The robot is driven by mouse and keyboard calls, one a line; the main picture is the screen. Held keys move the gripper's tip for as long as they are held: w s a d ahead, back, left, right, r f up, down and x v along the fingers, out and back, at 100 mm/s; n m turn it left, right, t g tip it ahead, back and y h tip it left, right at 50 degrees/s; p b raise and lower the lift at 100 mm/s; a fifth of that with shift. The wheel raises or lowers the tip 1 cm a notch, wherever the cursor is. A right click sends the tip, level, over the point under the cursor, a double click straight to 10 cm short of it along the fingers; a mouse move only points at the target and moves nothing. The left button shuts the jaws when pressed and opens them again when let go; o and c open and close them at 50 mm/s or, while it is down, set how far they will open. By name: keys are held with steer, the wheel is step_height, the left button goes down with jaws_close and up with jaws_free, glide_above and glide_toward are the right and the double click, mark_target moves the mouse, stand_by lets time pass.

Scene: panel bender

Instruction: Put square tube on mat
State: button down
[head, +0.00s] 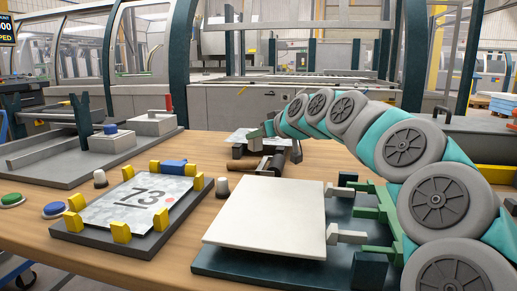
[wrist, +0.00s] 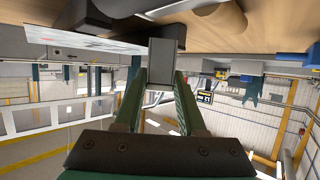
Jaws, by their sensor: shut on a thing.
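In the wrist view, my gripper (wrist: 162,76) has its two green fingers shut on the square tube (wrist: 164,58), a short grey piece with a square end. In the head view, my arm reaches from the right to the far side of the workbench, with my gripper (head: 272,131) small and partly hidden near the back edge. The tube is not clear there. I cannot tell whether it touches anything beneath it. No surface is plainly a mat; a patterned sheet (head: 243,137) lies near my gripper at the back.
A white square plate (head: 265,215) lies on a dark base at front centre. A sheet marked 73 (head: 125,207) sits among yellow blocks at left. A grey fixture (head: 60,160) stands at back left. Wooden bench (head: 205,150) shows between them.

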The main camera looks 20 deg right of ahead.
mark_target(258, 148)
steer(key=shift+f, duration=2)
steer(key=shift+f, duration=0.15)
steer(key=c, duration=0.5)
jaws_free()
steer(key=shift+s+r, duration=0.15)
steer(key=shift+r, duration=0.1)
steer(key=b+v, duration=0.1)
steer(key=v, duration=1)
steer(key=shift+s+r+b, duration=0.2)
steer(key=shift+s+b, duration=0.1)
steer(key=shift+s, duration=0.05)
